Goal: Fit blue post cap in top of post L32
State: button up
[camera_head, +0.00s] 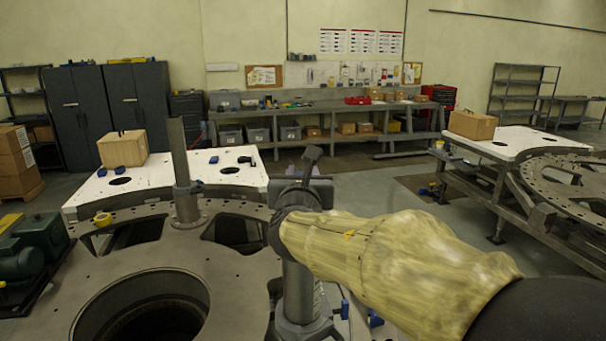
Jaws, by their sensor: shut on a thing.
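My gripper (306,187) is at the end of my sleeved arm, in the middle of the picture, over or in front of a grey upright post (299,292). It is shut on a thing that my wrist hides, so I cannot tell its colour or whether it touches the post. A second grey post (181,165) stands upright on the ring plate (85,270), left of my gripper. No post label is readable, so I cannot tell which is L32. No blue post cap can be made out for certain; small blue pieces (375,318) show low, right of the nearer post.
The ring plate has large openings. Another white table (520,139) and ring plate (570,178) stand right.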

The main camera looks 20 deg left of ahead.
jog(key=shift+a+f+b, duration=0.1)
jog(key=shift+f+b, duration=1.75)
jog(key=shift+f, duration=1)
jog(key=shift+b, duration=0.7)
jog(key=shift+f+b, duration=0.5)
jog(key=shift+b, duration=0.15)
jog(key=o, duration=0.8)
jog(key=shift+s, duration=0.1)
jog(key=b+v, duration=0.2)
jog(key=v, duration=0.9)
jog(key=shift+f, duration=0.1)
